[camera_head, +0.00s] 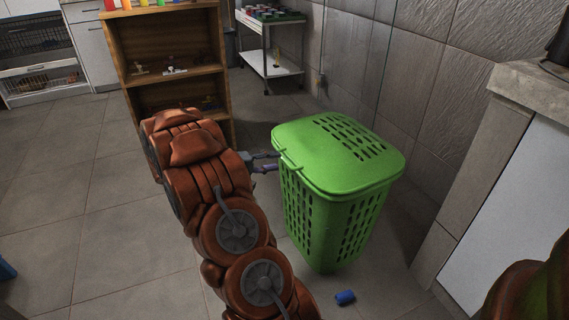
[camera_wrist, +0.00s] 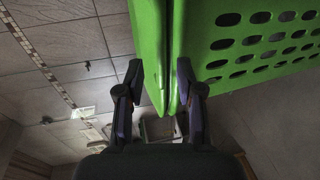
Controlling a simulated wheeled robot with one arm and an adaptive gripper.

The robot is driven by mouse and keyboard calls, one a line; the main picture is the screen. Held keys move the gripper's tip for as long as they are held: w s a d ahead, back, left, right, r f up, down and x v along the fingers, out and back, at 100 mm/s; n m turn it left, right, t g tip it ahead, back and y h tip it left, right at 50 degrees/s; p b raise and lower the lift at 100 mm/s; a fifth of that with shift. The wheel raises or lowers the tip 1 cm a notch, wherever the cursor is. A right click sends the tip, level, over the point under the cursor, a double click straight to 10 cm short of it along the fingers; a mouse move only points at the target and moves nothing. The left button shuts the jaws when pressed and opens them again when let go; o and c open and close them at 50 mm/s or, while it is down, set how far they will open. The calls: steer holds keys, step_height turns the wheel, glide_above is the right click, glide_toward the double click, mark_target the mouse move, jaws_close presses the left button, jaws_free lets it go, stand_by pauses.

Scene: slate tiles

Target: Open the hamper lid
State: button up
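The green hamper (camera_head: 325,225) stands upright on the tiled floor, with slotted holes in its sides. Its green lid (camera_head: 335,165) lies shut on top, with a thin lip along the left edge. My gripper (camera_head: 265,162) is at that left edge, just under the lid's rim. In the wrist view my gripper (camera_wrist: 160,75) has its two fingers apart, one on each side of the lid's edge. The lid (camera_wrist: 150,40) and the perforated hamper body (camera_wrist: 250,40) show there with a narrow seam between them. Whether a finger touches the hamper is unclear.
A wooden shelf (camera_head: 160,45) stands behind my arm, and a white cart (camera_head: 270,65) is at the back. A tiled wall and a counter (camera_head: 535,90) are close on the right.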

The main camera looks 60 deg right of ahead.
mark_target(284, 158)
steer(key=shift+b+x, duration=0.55)
steer(key=shift+x, duration=1.85)
steer(key=shift+c, duration=0.3)
jaws_close()
